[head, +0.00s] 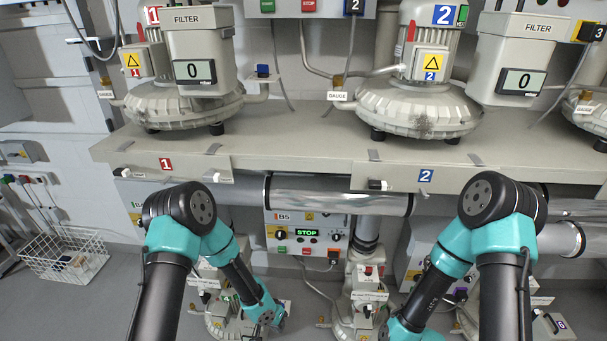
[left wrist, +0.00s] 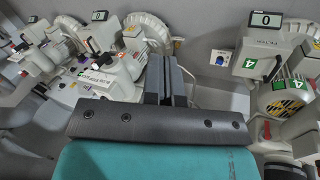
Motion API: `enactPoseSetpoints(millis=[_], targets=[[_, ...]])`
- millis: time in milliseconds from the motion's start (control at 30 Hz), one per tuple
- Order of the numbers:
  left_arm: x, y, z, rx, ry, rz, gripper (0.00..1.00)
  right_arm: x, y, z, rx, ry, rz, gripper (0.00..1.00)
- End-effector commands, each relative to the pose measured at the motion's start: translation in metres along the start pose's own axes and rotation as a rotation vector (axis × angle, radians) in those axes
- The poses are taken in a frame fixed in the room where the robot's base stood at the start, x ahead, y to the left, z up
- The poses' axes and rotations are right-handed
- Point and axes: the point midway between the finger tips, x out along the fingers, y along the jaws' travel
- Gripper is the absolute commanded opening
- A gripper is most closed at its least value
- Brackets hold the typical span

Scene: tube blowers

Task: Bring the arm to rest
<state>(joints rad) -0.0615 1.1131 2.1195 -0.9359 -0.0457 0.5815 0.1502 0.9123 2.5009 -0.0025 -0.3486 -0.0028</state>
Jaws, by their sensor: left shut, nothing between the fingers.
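My left gripper (left wrist: 168,62) shows in the left wrist view, with its two dark fingers together and nothing between them. It points toward the blower units and touches nothing that I can see. In the head view my left arm bends down from the left, and its teal wrist is low, left of centre; its fingers cannot be made out there. My right arm bends down on the right in the head view, and its wrist end runs off the bottom edge. My right gripper is out of view.
Blower 1 (head: 172,108) and blower 2 (head: 414,108) stand on a grey shelf (head: 300,150) above my arms. A control box B5 reading STOP (head: 306,232) hangs below. A white wire basket (head: 62,262) is on the floor at left. Blower 4 (left wrist: 283,100) is at right in the wrist view.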

Motion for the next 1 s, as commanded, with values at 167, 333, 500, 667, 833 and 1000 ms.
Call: enactPoseSetpoints(millis=[167,333,500,667,833,1000], targets=[[-0.025,-0.016,0.055,-0.17,0.043,0.039,0.0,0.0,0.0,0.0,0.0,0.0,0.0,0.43],[-0.049,-0.028,0.108,-0.329,0.089,0.031,0.0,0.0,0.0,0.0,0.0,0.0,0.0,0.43],[-0.072,-0.036,0.16,-0.471,0.125,-0.014,0.0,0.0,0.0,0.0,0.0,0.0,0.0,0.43],[-0.085,-0.038,0.19,-0.544,0.136,-0.054,0.0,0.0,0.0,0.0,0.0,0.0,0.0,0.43],[-0.087,-0.038,0.196,-0.558,0.137,-0.064,0.0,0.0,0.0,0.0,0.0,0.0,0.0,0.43],[-0.087,-0.038,0.195,-0.557,0.137,-0.064,0.0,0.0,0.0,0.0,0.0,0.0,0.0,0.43]])
